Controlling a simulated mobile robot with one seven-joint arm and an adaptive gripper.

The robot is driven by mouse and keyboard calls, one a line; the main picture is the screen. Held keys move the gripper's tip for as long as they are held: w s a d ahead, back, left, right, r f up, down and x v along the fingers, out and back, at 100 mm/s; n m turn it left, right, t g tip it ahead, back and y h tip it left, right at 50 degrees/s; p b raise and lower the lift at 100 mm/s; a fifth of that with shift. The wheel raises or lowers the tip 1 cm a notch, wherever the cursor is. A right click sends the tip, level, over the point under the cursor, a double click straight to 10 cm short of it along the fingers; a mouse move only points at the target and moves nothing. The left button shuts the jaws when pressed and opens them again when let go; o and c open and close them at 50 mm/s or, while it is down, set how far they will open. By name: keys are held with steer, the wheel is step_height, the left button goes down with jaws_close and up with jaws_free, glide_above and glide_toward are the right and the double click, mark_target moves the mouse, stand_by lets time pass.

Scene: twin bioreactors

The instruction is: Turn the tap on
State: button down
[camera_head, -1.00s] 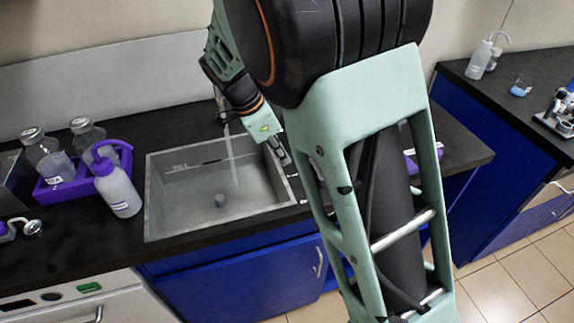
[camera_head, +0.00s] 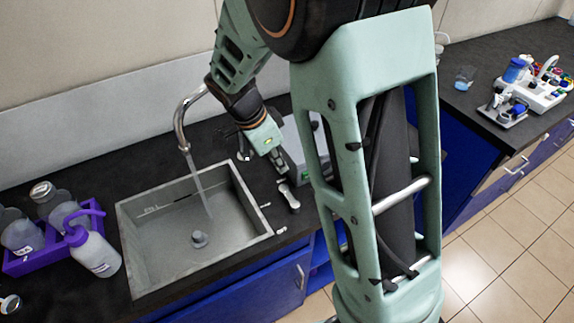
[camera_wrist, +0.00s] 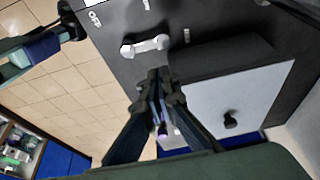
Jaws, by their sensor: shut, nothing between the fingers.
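The chrome tap (camera_head: 182,118) arches over the grey sink (camera_head: 250,208), and a stream of water (camera_head: 203,192) runs from its spout into the basin. The tap's lever (camera_head: 290,197) is on the black counter right of the sink; it also shows as a pale bar in the wrist view (camera_wrist: 146,46). My gripper (camera_head: 282,170) is shut and empty, just behind the lever in the head view. In the wrist view its fingertips (camera_wrist: 155,78) sit close to the lever, with a small gap seen between them. White labels lie around the lever, one reading "OFF" (camera_wrist: 95,18).
A grey-white box-shaped device (camera_head: 296,145) stands right beside my gripper. A purple rack (camera_head: 20,262) with bottles and a wash bottle (camera_head: 95,252) are left of the sink. A beaker (camera_head: 464,78) and a white rack (camera_head: 540,92) stand on the right counter.

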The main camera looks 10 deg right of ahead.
mark_target(287, 190)
steer(key=x, duration=1)
steer(key=shift+s+r+p, duration=0.1)
steer(key=shift+s+p, duration=0.05)
steer(key=shift+p, duration=0.25)
steer(key=shift+d, duration=0.1)
steer(key=shift+f+b, duration=0.2)
steer(key=shift+b, duration=0.1)
steer(key=shift+a+b, duration=0.25)
steer(key=shift+b, duration=0.1)
steer(key=shift+s+a+n+b, duration=0.15)
steer(key=shift+a+n+b, duration=0.25)
steer(key=shift+b, duration=0.15)
steer(key=shift+r, duration=0.1)
